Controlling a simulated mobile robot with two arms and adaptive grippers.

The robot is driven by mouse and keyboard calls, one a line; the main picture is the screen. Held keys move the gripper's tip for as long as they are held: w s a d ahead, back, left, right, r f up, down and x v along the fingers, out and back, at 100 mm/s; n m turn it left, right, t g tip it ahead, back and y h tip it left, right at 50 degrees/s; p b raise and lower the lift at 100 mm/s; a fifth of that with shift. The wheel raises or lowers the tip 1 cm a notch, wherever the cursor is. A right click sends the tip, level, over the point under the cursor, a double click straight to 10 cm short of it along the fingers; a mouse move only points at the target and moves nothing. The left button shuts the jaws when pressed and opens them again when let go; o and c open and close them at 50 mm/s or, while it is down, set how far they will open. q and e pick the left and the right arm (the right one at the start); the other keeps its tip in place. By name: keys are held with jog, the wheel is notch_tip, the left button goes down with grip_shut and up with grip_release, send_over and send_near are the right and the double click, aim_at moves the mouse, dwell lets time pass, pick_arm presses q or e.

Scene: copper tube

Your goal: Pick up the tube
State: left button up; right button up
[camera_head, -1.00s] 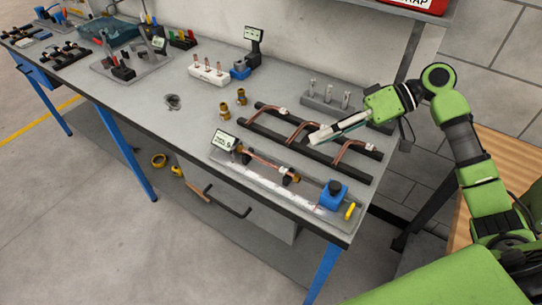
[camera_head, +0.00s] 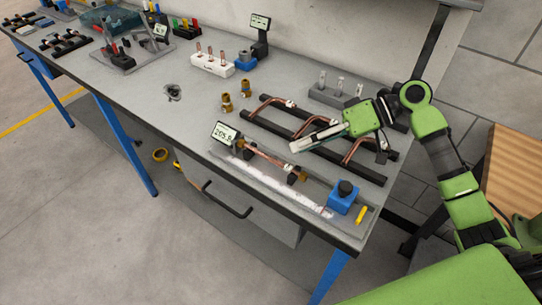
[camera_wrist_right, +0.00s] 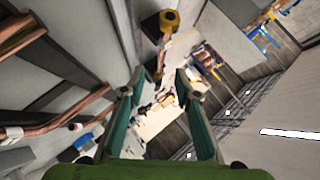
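A straight copper tube (camera_head: 264,156) lies along the measuring fixture (camera_head: 262,182) near the front edge of the bench. Several bent copper tubes, such as this one (camera_head: 270,101), lie across a black rack (camera_head: 305,134) behind it. My right gripper (camera_head: 293,148) is over the front of the rack, close behind the fixture, with its fingers pointing left. In the right wrist view my right gripper (camera_wrist_right: 154,92) is open, with nothing between its fingers. Copper tubes (camera_wrist_right: 62,122) show at the left of that view, outside the fingers. My left gripper is not in view.
A blue block (camera_head: 343,198) stands at the fixture's right end and a small display (camera_head: 225,133) at its left end. Brass fittings (camera_head: 226,103) stand left of the rack. A white holder (camera_head: 212,65) with copper pieces is farther back. The bench between is mostly clear.

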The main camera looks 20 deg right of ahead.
aim_at(271, 159)
jog(key=shift+w+a+f, duration=0.25)
jog(key=shift+a+f, duration=0.2)
jog(key=shift+a, duration=0.1)
jog(key=p+x, duration=0.1)
jog(key=x, duration=0.1)
jog(key=p+x, duration=0.1)
jog(key=x, duration=0.1)
jog(key=shift+s+a+r, duration=0.15)
jog(key=shift+s+a, duration=0.05)
jog(key=shift+a, duration=0.1)
jog(key=shift+w+a+f, duration=0.15)
jog(key=shift+a+f, duration=0.2)
grip_shut()
